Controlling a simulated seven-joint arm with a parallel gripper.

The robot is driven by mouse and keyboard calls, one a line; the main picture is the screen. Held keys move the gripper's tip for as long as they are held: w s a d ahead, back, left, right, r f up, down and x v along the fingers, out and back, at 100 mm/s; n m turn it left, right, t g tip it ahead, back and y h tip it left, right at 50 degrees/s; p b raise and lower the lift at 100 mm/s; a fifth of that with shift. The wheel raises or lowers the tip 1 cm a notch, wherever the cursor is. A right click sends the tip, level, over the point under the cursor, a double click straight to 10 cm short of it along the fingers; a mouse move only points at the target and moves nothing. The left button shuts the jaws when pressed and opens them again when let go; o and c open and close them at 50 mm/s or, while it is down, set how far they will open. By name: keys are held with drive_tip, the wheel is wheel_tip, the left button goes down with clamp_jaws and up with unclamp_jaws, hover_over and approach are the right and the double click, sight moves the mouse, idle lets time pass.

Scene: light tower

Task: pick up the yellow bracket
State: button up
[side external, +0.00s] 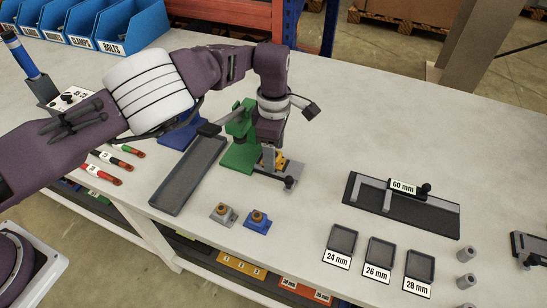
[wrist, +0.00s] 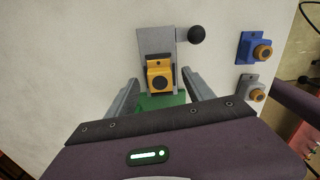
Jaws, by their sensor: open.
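The yellow bracket (wrist: 158,68) sits at the lower end of a grey fixture plate (wrist: 156,38) in the wrist view, its dark round hole facing the camera. My gripper (wrist: 161,84) is open, with one finger on each side of the bracket and a visible gap to both. In the side view the bracket (side external: 280,162) is partly hidden behind my gripper (side external: 269,160), which is low over the fixture. I cannot tell whether the fingers touch anything. The fixture has a black ball handle (wrist: 197,34) and a green body (side external: 240,152).
A grey bracket (side external: 223,214) and a blue bracket (side external: 257,221) stand in front of the fixture. A long dark tray (side external: 189,174) lies left. Labelled small trays (side external: 341,243) and a 60 mm gauge (side external: 402,205) are at right. The bench between is clear.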

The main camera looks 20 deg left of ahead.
drive_tip(key=shift+f, duration=0.35)
clamp_jaws()
